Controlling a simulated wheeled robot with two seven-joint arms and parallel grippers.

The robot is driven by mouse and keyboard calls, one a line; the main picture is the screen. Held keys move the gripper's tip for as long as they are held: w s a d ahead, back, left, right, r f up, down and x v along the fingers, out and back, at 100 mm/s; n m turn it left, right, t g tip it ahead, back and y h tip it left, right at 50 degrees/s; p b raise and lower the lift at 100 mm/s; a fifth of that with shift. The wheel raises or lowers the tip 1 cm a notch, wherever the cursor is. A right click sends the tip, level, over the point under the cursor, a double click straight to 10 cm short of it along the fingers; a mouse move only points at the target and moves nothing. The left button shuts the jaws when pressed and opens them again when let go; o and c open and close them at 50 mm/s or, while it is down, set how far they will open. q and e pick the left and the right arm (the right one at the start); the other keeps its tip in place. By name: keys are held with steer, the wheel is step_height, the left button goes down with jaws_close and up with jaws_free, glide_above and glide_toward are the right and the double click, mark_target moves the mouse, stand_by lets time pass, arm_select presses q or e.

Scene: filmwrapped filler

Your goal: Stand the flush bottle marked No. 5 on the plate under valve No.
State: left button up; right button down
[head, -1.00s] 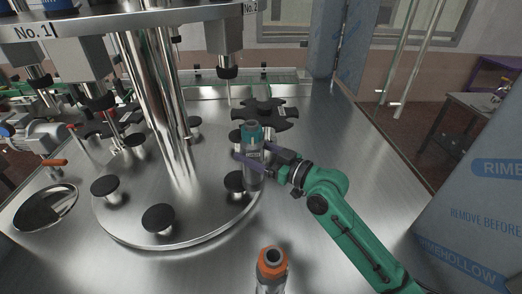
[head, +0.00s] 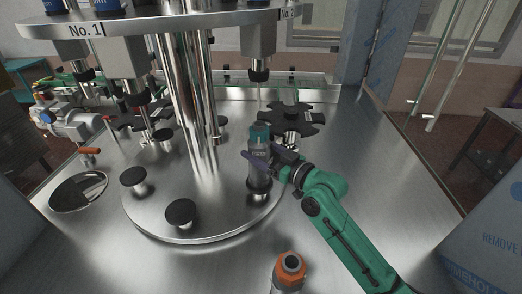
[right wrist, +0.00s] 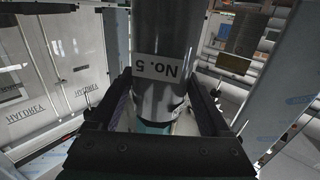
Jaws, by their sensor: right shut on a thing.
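My right gripper (head: 272,160) is shut on the flush bottle (head: 260,150), a clear-grey bottle with a teal cap, held upright. Its label "No. 5" (right wrist: 158,67) shows in the right wrist view between the fingers. In the head view the bottle's base is over a round black plate (head: 259,196) at the right of the turntable; I cannot tell whether they touch. The valve under sign No. 2 (head: 259,75) hangs behind and above the bottle. The valve under sign No. 1 (head: 136,97) hangs at the left. My left gripper is not in view.
The steel turntable (head: 215,215) carries other black plates, two at the front left (head: 181,213). A black star wheel (head: 292,118) lies behind the bottle. An orange-capped bottle (head: 290,262) stands at the front. Chrome columns (head: 186,100) rise from the turntable. The table's right side is clear.

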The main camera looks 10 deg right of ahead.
steer(key=shift+s+f, duration=0.1)
stand_by(0.8)
jaws_free()
